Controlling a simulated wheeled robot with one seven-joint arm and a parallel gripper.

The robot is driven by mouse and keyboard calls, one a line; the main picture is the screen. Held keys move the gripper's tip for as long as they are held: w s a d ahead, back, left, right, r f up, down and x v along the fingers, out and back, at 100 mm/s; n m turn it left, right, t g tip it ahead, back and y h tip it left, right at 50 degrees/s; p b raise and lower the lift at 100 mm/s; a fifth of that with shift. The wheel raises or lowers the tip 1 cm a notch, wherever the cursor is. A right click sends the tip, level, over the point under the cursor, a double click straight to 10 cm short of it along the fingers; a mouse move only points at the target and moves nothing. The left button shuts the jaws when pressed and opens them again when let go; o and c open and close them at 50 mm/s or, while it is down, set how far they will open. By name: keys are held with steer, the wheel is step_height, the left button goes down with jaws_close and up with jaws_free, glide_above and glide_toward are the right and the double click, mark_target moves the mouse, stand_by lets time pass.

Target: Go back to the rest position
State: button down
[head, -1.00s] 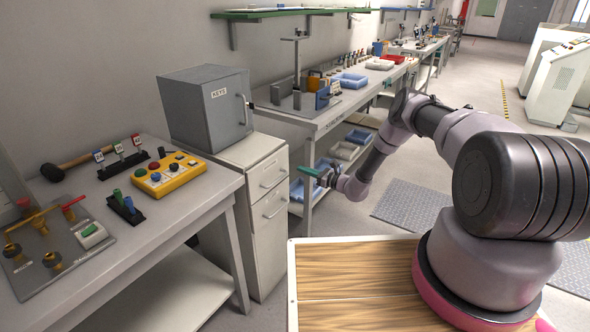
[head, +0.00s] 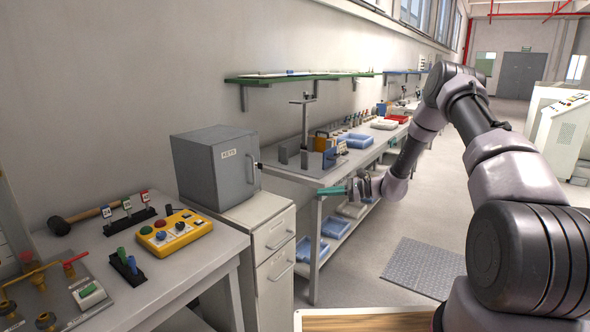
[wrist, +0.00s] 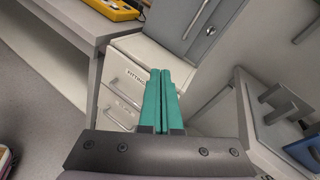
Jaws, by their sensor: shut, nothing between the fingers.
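My gripper (head: 333,190) has teal fingers that are shut together with nothing between them. In the head view it is in front of the near end of the long workbench, to the right of the grey key cabinet. My arm reaches out from the right side of the picture. In the wrist view the shut fingers (wrist: 163,100) point toward the drawer cabinet (wrist: 140,60) and the grey key cabinet (wrist: 190,25). The fingers look clear of both, though the exact gap cannot be told.
The grey key cabinet (head: 215,165) stands on the white drawer cabinet (head: 272,240). A yellow button box (head: 175,232) lies on the left bench. The long workbench (head: 310,178) holds fixtures and blue trays. A green shelf (head: 300,77) is above it. Open floor (head: 430,215) lies right.

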steer(key=s+d+r+n+g+h, duration=0.1)
steer(key=s+r+n+h, duration=0.15)
steer(key=s+r, duration=0.4)
steer(key=s+d+r+n+g+h, duration=0.1)
steer(key=s+r+n+h, duration=0.2)
steer(key=r, duration=0.7)
steer(key=s+d+r+n+g+h, duration=0.1)
steer(key=s+r+n, duration=0.2)
steer(key=s+r, duration=0.5)
steer(key=s+d+r+n+t+h, duration=0.2)
steer(key=s+d+r, duration=0.3)
steer(key=s, duration=0.5)
steer(key=s+d+r+n+t+h, duration=0.2)
steer(key=s+d+r+t+h, duration=0.2)
steer(key=s, duration=0.6)
step_height(320, 180, up, 2)
steer(key=shift+s+d+r+t+h, duration=0.3)
steer(key=shift+s+d+h, duration=0.15)
steer(key=shift+d, duration=0.3)
